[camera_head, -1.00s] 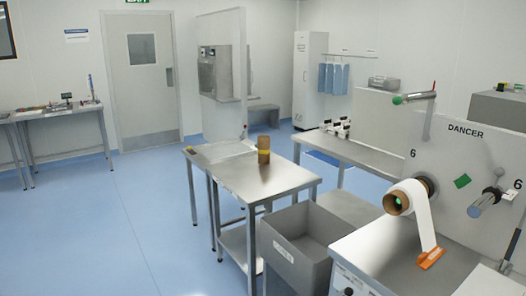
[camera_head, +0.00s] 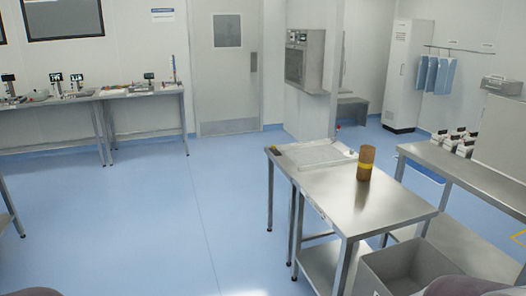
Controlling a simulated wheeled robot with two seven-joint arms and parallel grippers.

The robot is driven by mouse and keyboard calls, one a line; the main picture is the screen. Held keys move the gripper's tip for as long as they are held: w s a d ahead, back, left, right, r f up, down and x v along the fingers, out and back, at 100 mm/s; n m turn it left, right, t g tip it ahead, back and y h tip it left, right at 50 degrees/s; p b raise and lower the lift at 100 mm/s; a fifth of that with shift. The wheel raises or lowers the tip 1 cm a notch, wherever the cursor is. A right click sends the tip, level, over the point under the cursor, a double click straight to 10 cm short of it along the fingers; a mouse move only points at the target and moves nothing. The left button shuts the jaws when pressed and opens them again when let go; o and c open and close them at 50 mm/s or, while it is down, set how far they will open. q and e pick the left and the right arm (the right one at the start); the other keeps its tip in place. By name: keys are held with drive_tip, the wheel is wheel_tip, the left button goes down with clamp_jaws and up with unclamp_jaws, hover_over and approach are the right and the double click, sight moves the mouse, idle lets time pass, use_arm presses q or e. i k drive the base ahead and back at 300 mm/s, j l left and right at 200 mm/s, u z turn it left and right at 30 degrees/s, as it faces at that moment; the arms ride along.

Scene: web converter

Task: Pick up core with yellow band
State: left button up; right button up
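The core with the yellow band (camera_head: 366,163) is a brown upright cylinder with a yellow ring around its middle. It stands on the steel table (camera_head: 385,205), near the table's right edge. Nothing touches it. Neither of my grippers shows in the head view, and the core is well ahead of me, to the right of the picture's middle.
A grey bin (camera_head: 400,272) stands at the table's near right end. A steel bench (camera_head: 465,178) with several small items is at the right. A long bench (camera_head: 120,93) with instruments lines the left wall. The blue floor (camera_head: 150,220) on the left is clear.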

sight(367, 152)
drive_tip(key=i, duration=2.15)
drive_tip(key=j+u, duration=0.05)
drive_tip(key=j, duration=0.1)
